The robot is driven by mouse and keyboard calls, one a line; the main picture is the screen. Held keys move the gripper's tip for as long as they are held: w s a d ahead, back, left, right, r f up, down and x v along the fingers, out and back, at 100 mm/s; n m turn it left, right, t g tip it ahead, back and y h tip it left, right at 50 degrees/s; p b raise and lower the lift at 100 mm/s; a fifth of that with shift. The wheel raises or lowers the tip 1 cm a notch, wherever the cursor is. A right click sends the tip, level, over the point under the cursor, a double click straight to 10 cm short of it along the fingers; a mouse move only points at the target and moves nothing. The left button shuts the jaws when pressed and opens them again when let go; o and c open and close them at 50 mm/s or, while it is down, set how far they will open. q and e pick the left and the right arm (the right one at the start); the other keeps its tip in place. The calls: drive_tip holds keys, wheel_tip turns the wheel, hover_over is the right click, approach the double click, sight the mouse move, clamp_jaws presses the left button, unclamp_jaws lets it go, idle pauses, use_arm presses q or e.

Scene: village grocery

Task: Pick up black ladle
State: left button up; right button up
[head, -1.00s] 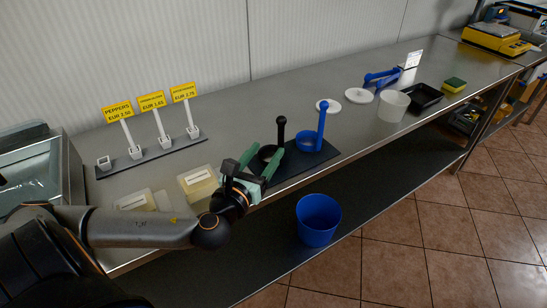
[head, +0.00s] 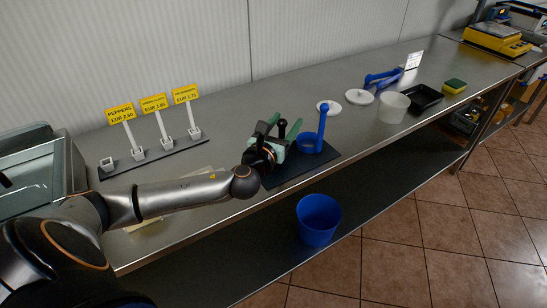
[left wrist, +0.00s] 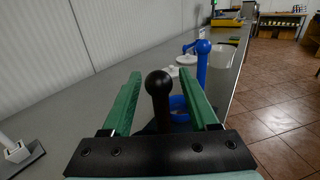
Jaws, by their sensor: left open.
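The black ladle stands on the dark mat (head: 318,159) on the steel counter. Its upright handle with a round knob (left wrist: 159,86) is between the open green fingers of my left gripper (head: 279,130) in the left wrist view. In the head view only the knob end of the black ladle (head: 282,127) shows; its bowl is hidden behind the gripper. I cannot tell whether the fingers touch the handle. The right gripper is not in view.
A blue ladle (head: 321,128) stands just right of the black one on the mat. Price signs (head: 154,104) stand on a rail at the left. White lids (head: 359,97), a white tub (head: 393,107) and a black tray (head: 425,97) are farther right. A blue bucket (head: 318,221) is below the counter edge.

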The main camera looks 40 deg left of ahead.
use_arm(q)
drive_tip(key=shift+w+a, duration=0.1)
drive_tip(key=shift+w, duration=0.4)
